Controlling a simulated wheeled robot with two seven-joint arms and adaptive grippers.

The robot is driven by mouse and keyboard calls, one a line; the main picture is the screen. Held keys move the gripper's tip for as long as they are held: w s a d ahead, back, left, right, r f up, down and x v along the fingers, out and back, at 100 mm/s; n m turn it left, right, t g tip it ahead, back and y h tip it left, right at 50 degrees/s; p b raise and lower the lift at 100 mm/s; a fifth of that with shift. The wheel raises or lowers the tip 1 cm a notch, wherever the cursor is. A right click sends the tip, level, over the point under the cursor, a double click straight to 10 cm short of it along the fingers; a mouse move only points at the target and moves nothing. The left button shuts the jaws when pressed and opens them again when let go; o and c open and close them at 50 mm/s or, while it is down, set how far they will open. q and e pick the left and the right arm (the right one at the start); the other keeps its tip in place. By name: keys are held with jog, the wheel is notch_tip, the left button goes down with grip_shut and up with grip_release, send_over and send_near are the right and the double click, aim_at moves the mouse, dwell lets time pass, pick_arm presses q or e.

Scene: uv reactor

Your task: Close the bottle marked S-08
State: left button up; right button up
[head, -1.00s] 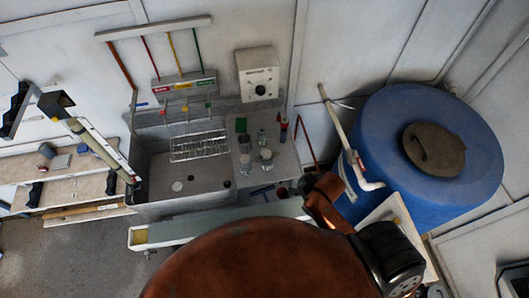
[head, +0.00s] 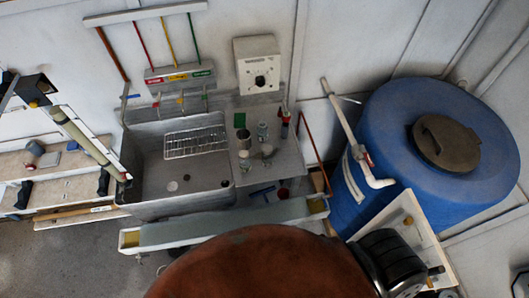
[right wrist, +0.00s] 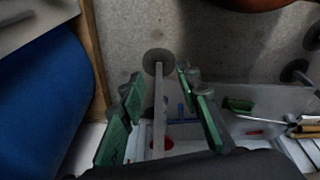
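Several small bottles and vessels stand on the counter right of the sink in the head view. They include a clear bottle (head: 262,131), a second clear bottle (head: 267,153) and a grey metal cup (head: 244,138). Their markings are too small to read, so I cannot tell which is S-08. My right gripper (right wrist: 157,100) shows in the right wrist view, its green-padded fingers spread apart with nothing clearly held. It is over the floor, away from the bottles. My left gripper is not in view.
A steel sink (head: 150,185) with a wire rack (head: 195,143) is left of the bottles. A long trough (head: 225,221) lies in front. A large blue tank (head: 390,125) with pipes stands at the right. A white dispenser box (head: 257,65) is on the wall behind.

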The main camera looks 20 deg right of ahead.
jog(key=s+f+g+b, duration=0.1)
jog(key=s+f+b, duration=0.3)
jog(key=s+f, duration=1.2)
notch_tip(320, 180, down, 2)
jog(key=shift+s+b, duration=0.3)
jog(key=shift+s, duration=0.05)
jog(key=shift+d, duration=0.1)
